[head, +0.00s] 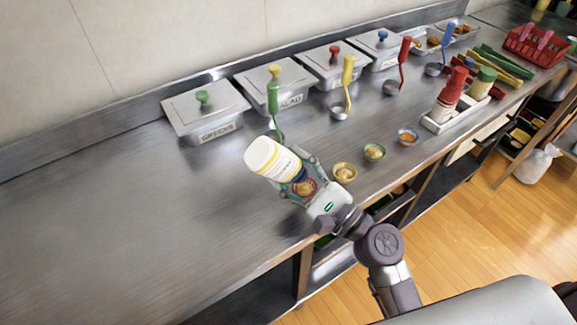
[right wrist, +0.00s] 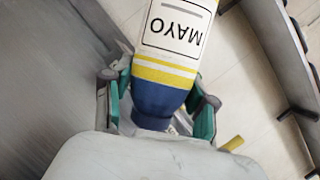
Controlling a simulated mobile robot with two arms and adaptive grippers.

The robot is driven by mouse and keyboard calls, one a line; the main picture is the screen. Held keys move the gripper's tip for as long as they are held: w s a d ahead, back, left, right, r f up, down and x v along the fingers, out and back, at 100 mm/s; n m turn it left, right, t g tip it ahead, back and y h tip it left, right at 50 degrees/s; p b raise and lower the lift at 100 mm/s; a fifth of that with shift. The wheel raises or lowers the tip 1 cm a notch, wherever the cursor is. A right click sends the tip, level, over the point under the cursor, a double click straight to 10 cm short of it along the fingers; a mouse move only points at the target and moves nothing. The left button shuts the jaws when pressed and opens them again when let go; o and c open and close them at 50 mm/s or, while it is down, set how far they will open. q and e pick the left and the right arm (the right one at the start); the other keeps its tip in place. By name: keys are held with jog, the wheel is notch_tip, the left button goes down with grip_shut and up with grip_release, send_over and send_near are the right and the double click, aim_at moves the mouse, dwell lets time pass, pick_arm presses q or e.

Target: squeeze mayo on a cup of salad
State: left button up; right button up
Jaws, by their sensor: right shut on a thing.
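My right gripper (head: 296,172) is shut around the mayo bottle (head: 265,155), which is white with yellow stripes and a blue cap end. The bottle is tilted above the counter, its white end to the upper left and its blue end to the lower right. In the right wrist view the bottle (right wrist: 174,40) shows its MAYO label between the fingers (right wrist: 160,90). A small red-rimmed cup (head: 306,188) shows just beyond the blue end, partly hidden by the gripper. Which contents are salad is unclear. My left gripper is out of view.
Lidded metal bins (head: 205,112) line the back wall, with colored-handled ladles (head: 347,85) before them. A red basket (head: 530,45) is far right. The counter's left side (head: 100,220) is clear.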

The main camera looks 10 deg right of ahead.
jog(key=shift+c, duration=0.4)
jog(key=shift+w, duration=0.15)
jog(key=c, duration=0.4)
jog(key=shift+w+a, duration=0.1)
jog(key=shift+w, duration=0.15)
jog(key=shift+c, duration=0.2)
jog(key=shift+s, duration=0.2)
jog(key=shift+s+d, duration=0.25)
jog(key=shift+s, duration=0.4)
jog(key=o, duration=0.5)
